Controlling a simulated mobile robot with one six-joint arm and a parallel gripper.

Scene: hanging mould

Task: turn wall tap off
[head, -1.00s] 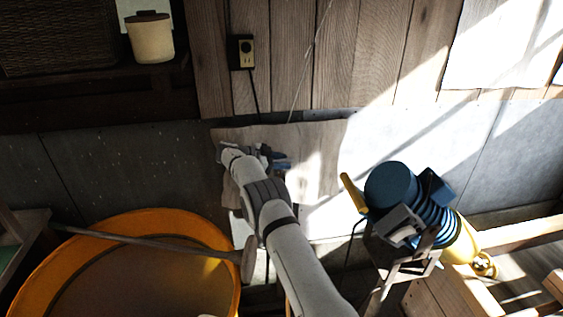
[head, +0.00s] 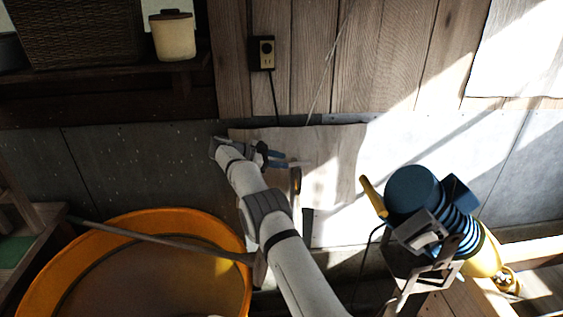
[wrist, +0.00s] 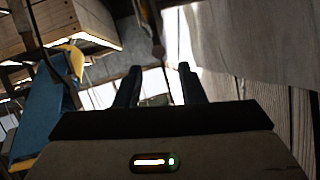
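No wall tap can be made out for certain. A small upright orange-brown piece (head: 296,182) shows in front of the pale wall sheet, just right of my gripper, with a dark pipe-like piece (head: 307,222) below it. I cannot tell whether either belongs to the tap. My gripper (head: 282,161) is in front of the sheet, its fingers pointing right. In the wrist view its two dark fingers (wrist: 159,84) stand apart with nothing between them. A dark rod-like thing (wrist: 156,48) shows beyond the fingertips; what it is stays unclear.
An orange tub (head: 60,262) with a long-handled tool across it stands at left. A blue-and-yellow machine (head: 412,190) stands at right, also in the wrist view (wrist: 42,115). An outlet (head: 264,52) with a cord is on the wall above.

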